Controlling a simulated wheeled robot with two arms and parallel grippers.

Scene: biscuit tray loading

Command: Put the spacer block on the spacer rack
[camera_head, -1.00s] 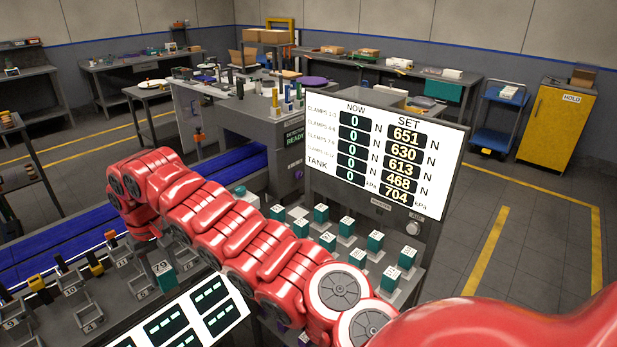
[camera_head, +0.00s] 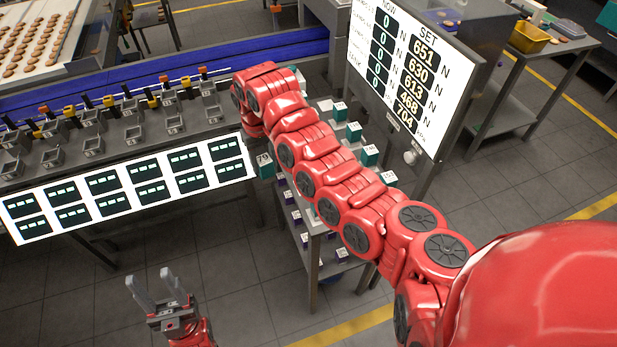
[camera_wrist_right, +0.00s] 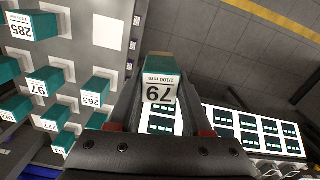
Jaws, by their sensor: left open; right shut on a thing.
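The teal spacer block with a white label reading 79 (camera_head: 265,164) is in my right gripper, beside the right end of the display panel. In the right wrist view the block (camera_wrist_right: 160,85) sits between the fingers of my right gripper (camera_wrist_right: 161,98), which is shut on it. In the head view my red right arm hides most of that gripper. The spacer rack (camera_wrist_right: 78,58) is a grey surface with several labelled teal blocks and bare white squares, left of the held block. In the head view my arm partly covers it. My left gripper (camera_head: 158,292) is open and empty above the floor.
A sloped display panel (camera_head: 130,190) lies in front of a row of grey clamps. A blue conveyor (camera_head: 190,65) runs behind them. The upright clamp screen (camera_head: 400,70) stands behind the rack. Small labelled blocks (camera_head: 297,217) sit on a lower shelf.

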